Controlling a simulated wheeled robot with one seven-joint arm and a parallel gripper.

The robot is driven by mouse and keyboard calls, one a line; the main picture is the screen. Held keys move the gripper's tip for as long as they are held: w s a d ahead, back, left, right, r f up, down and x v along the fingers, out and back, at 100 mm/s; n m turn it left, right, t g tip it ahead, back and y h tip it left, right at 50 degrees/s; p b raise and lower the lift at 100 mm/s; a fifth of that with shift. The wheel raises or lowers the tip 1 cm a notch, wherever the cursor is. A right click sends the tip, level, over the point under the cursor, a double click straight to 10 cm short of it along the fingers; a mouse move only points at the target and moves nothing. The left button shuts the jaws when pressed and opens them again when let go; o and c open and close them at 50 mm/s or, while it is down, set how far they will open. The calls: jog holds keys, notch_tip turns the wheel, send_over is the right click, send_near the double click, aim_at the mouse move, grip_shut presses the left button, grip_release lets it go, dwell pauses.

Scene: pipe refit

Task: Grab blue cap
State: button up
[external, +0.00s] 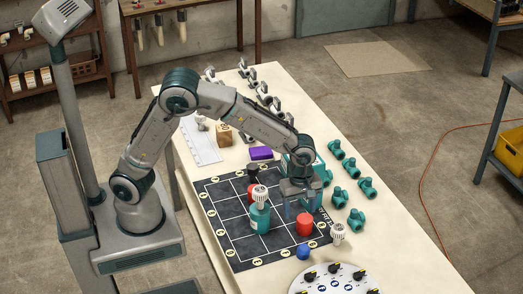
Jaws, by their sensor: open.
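A small blue cap (303,252) rests near the front edge of the dark gridded mat (217,207). My gripper (302,213) points down, open, over the right part of the mat. It is above and behind the blue cap in the picture, apart from it. Between them stands a larger red cap or cylinder (304,225). I see nothing between the fingers, though the space there is small in this view.
A teal bottle-like fitting with a white top (260,216) stands mid-mat, with dark and red pieces behind it. A white knob-like piece (338,234) stands right of the blue cap. A round dial plate (334,281) lies in front. Several teal fittings (340,197) line the right side.

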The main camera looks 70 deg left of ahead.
aim_at(303, 247)
jog(key=shift+n, duration=0.7)
jog(key=f, duration=0.3)
jog(key=d+f, duration=0.1)
jog(key=f, duration=0.3)
jog(key=d+f, duration=0.1)
jog(key=f, duration=0.2)
jog(key=shift+w+d+f+p, duration=0.1)
jog(key=shift+w+f+p, duration=0.2)
jog(key=shift+f+p, duration=0.1)
jog(key=shift+w+f+p, duration=0.15)
jog(key=shift+f+p, duration=0.25)
jog(key=shift+f, duration=0.95)
jog(key=shift+w+f+p, duration=0.1)
jog(key=shift+f+p, duration=0.3)
jog(key=shift+f, duration=0.95)
jog(key=c, duration=1)
